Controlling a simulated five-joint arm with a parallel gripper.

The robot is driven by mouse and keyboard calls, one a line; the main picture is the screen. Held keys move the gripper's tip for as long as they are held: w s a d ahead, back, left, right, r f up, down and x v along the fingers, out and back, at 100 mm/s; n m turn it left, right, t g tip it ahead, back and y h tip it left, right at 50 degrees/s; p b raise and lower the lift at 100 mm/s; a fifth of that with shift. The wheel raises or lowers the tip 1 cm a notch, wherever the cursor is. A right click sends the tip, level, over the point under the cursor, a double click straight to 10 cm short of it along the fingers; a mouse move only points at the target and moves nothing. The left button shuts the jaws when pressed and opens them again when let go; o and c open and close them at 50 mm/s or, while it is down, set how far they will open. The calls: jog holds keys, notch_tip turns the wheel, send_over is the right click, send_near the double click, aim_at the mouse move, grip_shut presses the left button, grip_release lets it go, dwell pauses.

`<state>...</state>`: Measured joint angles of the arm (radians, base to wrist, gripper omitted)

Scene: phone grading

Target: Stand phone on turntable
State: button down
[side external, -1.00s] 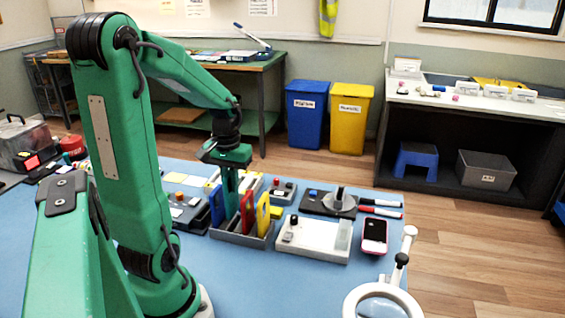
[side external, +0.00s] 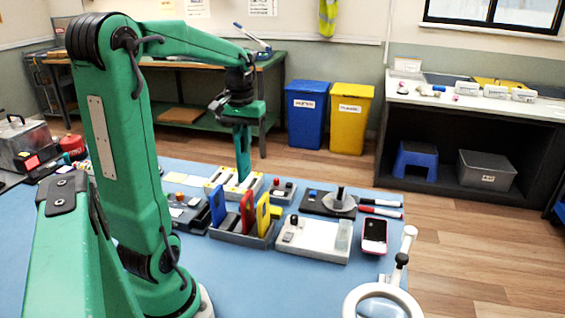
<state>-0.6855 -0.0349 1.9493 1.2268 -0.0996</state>
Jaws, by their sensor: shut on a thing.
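My gripper (side external: 243,176) points down over the white tray with yellow strips (side external: 222,194), behind the grey rack. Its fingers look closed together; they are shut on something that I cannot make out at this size. A pink-edged phone with a dark screen (side external: 374,236) lies on the blue mat at the right, apart from my gripper. A grey disc (side external: 343,203) with a dark upright piece (side external: 340,192) sits on a dark base (side external: 314,203); it may be the turntable. Blue (side external: 217,205), red (side external: 247,212) and yellow (side external: 263,214) upright slabs stand in the grey rack (side external: 240,238).
A white tray (side external: 318,244) with small dark parts lies between the rack and the phone. Red and black pens (side external: 380,207) lie beside the dark base. A ring magnifier (side external: 383,300) stands at the front right. A small box with a red button (side external: 281,190) is right of my gripper.

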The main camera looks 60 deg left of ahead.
jog(key=w+r, duration=0.1)
jog(key=w, duration=1.3)
jog(key=w+d+f, duration=0.1)
jog(key=w+d, duration=0.2)
jog(key=w, duration=0.4)
jog(key=w+d+f, duration=0.2)
jog(key=w+d, duration=0.1)
jog(key=w, duration=0.4)
jog(key=shift+w+a+f, duration=0.15)
jog(key=shift+f, duration=2)
jog(key=shift+f, duration=0.1)
jog(key=shift+f, duration=1.55)
jog(key=shift+f, duration=2)
jog(key=c, duration=1.4)
grip_release()
